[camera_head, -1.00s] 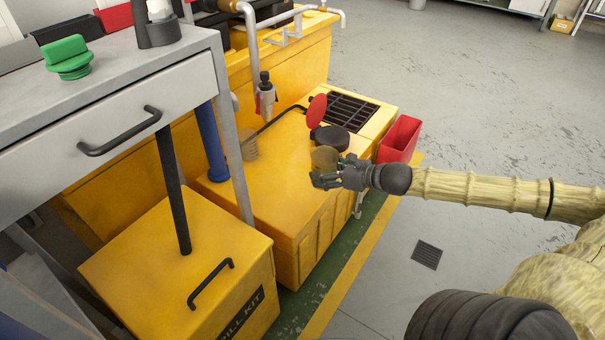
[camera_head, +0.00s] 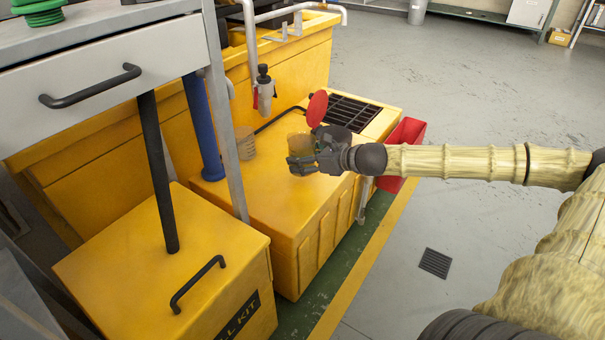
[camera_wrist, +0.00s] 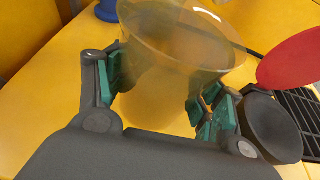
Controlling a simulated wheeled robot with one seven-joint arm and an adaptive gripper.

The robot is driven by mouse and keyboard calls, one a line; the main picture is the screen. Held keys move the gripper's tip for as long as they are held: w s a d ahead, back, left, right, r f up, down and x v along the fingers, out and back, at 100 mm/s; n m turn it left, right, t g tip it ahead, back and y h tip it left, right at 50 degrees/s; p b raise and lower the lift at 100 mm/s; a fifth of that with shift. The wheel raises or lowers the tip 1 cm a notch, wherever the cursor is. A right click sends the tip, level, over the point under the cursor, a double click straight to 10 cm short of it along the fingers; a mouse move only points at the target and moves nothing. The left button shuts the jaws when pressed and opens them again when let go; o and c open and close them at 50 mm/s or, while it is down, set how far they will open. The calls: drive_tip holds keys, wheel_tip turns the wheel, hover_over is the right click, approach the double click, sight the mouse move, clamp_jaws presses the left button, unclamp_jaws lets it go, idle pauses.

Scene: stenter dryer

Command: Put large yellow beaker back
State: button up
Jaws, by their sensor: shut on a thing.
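The large yellow beaker (camera_wrist: 180,45) is translucent, amber-yellow and wide-rimmed. In the wrist view my gripper (camera_wrist: 165,95) has a finger with green pads on each side of it, shut on it. In the head view the beaker (camera_head: 297,143) shows small and partly hidden behind my gripper (camera_head: 303,163). It is over the top of the low yellow unit (camera_head: 270,205). I cannot tell whether its base touches that surface.
A red round lid (camera_head: 317,108) stands up beside a black round fitting (camera_wrist: 271,127), close to the gripper. A black grate (camera_head: 353,112) and a red bin (camera_head: 404,138) are beyond. A tan ribbed object (camera_head: 245,143) stands left.

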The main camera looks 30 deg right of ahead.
drive_tip(key=shift+w+f, duration=0.1)
drive_tip(key=shift+w, duration=0.05)
drive_tip(key=shift+f+b, duration=1.65)
drive_tip(key=shift+a, duration=0.1)
drive_tip(key=shift+f, duration=0.15)
drive_tip(key=o, duration=1.2)
drive_tip(key=shift+r, duration=0.2)
